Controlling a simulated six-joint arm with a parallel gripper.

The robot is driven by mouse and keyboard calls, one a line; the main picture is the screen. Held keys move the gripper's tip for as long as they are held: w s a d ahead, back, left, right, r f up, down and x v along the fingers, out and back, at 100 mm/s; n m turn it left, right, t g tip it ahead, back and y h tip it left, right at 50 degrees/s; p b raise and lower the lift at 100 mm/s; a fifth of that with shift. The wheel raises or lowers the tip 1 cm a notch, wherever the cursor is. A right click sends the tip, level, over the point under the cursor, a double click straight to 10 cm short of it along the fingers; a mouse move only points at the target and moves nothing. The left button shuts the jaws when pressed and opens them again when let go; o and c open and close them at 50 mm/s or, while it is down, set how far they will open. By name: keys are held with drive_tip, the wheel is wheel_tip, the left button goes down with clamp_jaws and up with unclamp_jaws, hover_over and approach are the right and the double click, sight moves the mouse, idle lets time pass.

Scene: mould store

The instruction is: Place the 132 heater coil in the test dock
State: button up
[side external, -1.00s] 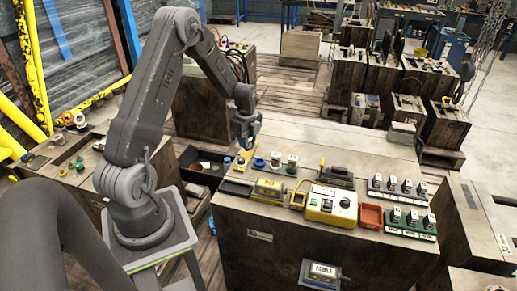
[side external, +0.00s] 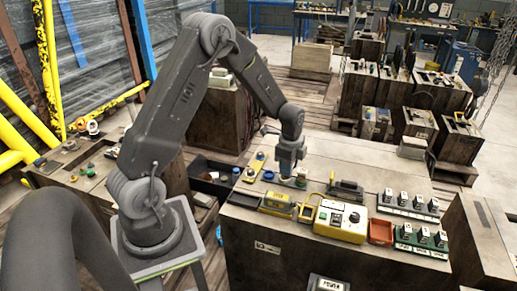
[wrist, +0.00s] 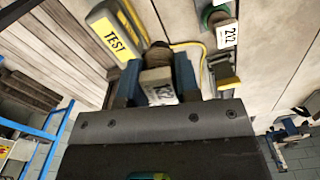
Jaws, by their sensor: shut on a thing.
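My gripper (wrist: 157,82) has blue fingers shut on the heater coil (wrist: 162,84), a pale block whose label reads 132, with a brown round part beyond it. In the side view my gripper (side external: 287,172) points down over the back left of the bench, and the coil there is hidden or too small to make out. The yellow-and-grey unit marked TEST (wrist: 115,36) lies to the upper left of the coil in the wrist view. In the side view a yellow unit (side external: 277,203), likely the same one, lies just in front of my gripper.
A coil on a green base (wrist: 222,28) stands to the right in the wrist view. A yellow-and-white box (side external: 340,221), an orange tray (side external: 381,232) and a green rack (side external: 420,245) occupy the bench front.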

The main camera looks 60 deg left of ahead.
drive_tip(key=w+d+f+n, duration=0.1)
drive_tip(key=w+d, duration=0.1)
drive_tip(key=d, duration=0.8)
drive_tip(key=shift+s+d+f, duration=0.1)
drive_tip(key=shift+f, duration=1.3)
drive_tip(key=shift+s+d+f, duration=0.1)
drive_tip(key=shift+f, duration=1.3)
drive_tip(key=shift+a+f, duration=0.1)
drive_tip(key=shift+f, duration=0.75)
drive_tip(key=o, duration=1.4)
drive_tip(key=shift+o, duration=0.2)
wheel_tip(320, 180, up, 8)
drive_tip(key=shift+f, duration=0.25)
